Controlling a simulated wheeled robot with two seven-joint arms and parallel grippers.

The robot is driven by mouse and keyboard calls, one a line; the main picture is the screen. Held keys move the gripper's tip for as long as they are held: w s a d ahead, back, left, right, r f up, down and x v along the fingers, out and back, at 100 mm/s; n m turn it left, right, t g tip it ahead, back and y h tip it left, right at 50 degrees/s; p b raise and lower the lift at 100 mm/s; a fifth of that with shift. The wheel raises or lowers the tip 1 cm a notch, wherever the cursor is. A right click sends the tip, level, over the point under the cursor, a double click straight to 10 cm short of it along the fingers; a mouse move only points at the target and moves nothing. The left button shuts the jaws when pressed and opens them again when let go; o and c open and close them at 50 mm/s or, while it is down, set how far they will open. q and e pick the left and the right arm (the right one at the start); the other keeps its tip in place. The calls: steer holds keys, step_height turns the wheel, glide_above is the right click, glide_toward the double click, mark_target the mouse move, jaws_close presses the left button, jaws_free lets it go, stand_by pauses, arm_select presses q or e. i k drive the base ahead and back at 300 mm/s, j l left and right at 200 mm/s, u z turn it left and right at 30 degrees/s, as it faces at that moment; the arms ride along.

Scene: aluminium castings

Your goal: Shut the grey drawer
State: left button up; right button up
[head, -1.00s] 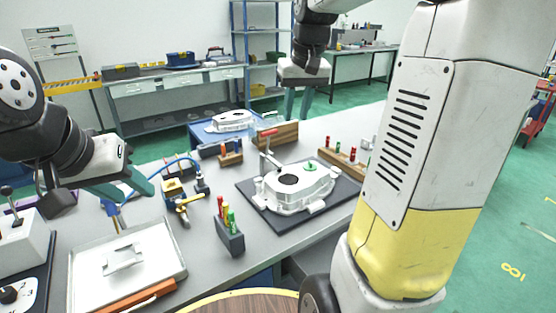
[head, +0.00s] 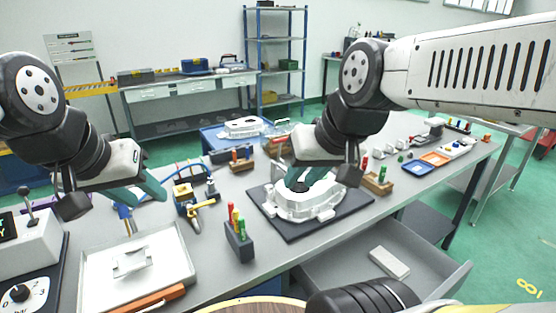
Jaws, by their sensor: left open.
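The grey drawer (head: 446,283) is pulled out from under the near side of the workbench, at the lower right of the head view. A pale flat block (head: 389,262) lies inside it. Its lower part is hidden by my own arm. My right gripper (head: 300,178) is over the white casting on the bench, well above and left of the drawer. Its fingertips overlap the casting in the picture, and their spacing is unclear. My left gripper (head: 143,193) is open and empty over the left part of the bench, far from the drawer.
The white casting (head: 300,207) sits on a dark mat (head: 290,237). A dark holder (head: 239,242) with coloured pegs, a metal tray (head: 90,285) and a control box (head: 30,240) stand to the left. Small trays (head: 417,168) are at the right. Green floor lies free right of the drawer.

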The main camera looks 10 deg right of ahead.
mark_target(433, 276)
steer(key=k, duration=0.4)
steer(key=z, duration=1.85)
steer(key=i+u, duration=0.25)
